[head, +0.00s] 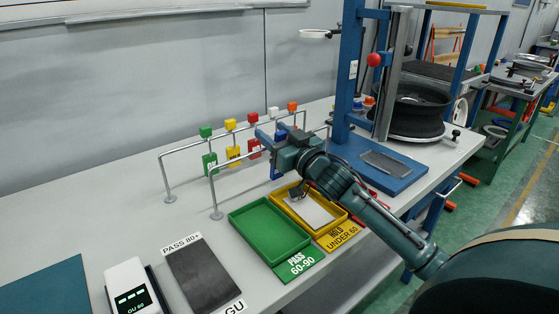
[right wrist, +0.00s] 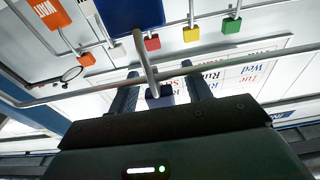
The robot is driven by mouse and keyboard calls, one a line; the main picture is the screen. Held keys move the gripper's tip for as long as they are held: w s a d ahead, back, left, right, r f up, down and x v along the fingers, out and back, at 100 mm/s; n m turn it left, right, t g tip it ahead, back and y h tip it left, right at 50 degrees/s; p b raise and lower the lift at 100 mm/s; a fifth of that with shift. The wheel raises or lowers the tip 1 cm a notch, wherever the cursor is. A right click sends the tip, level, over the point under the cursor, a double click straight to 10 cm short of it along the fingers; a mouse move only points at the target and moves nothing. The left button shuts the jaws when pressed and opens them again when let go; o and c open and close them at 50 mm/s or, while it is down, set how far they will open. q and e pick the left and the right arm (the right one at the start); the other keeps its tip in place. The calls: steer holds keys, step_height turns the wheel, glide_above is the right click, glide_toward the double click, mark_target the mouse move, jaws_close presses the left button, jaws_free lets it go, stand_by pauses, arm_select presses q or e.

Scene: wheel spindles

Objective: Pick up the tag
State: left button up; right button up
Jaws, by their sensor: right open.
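Several coloured tags hang on a metal rail at the back of the bench, each with a small cube on top. In the head view a green tag (head: 210,164), a yellow tag (head: 234,155) and a red tag (head: 254,148) show. A blue tag (head: 276,170) is partly hidden by my right gripper (head: 273,131). In the right wrist view the gripper (right wrist: 161,96) is open, with the blue tag's cube (right wrist: 160,97) between its two fingers. The blue plate (right wrist: 132,13) is beyond. I cannot tell whether either finger touches the cube. My left gripper is out of view.
A green tray (head: 270,230) and a yellow tray (head: 327,222) stand in front of the rail. A dark mat (head: 203,275) and a white meter (head: 131,290) are at the left front. A blue press frame (head: 350,75) with a black wheel (head: 418,108) stands right. An orange tag (right wrist: 48,12) hangs nearby.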

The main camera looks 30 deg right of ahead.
steer(key=shift+c, duration=0.2)
jaws_close()
stand_by(0.4)
